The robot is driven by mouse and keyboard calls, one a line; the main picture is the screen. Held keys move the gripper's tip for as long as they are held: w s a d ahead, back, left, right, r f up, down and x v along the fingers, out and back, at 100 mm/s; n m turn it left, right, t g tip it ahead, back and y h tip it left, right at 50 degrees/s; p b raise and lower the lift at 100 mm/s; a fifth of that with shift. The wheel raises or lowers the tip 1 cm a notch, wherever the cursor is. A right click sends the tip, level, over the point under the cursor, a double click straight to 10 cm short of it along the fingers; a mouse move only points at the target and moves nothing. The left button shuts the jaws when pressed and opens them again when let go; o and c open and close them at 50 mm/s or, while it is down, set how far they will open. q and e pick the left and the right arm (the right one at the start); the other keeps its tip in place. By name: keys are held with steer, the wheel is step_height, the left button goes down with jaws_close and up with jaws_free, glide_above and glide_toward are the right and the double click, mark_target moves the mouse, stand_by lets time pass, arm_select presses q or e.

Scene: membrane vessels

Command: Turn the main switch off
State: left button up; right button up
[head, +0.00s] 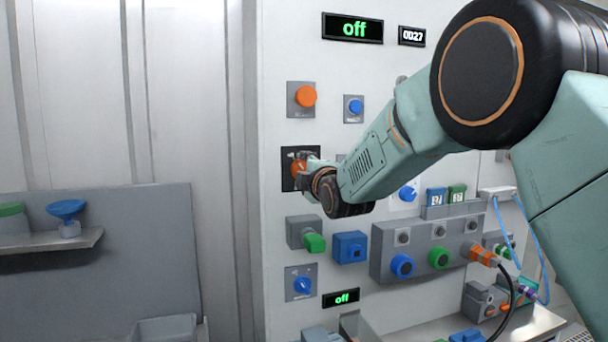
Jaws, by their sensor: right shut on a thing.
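The main switch (298,168) is an orange rotary knob on a black square plate, on the left part of the white panel. My right gripper (304,165) reaches it from the right and is shut on the knob. The gripper and wrist hide part of the knob and plate, so the knob's exact angle is hard to tell. My left gripper is not in view.
An orange button (306,96) and a blue button (355,106) sit above the switch. Below are a green handle (314,243), a blue knob (303,286) and a grey box with connectors (420,275). A shelf (50,243) with a blue funnel-shaped piece (67,209) stands left.

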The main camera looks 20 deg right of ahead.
stand_by(0.4)
steer(key=o, duration=1.2)
steer(key=shift+c, duration=0.2)
steer(key=s, duration=1.2)
steer(key=shift+d, duration=0.2)
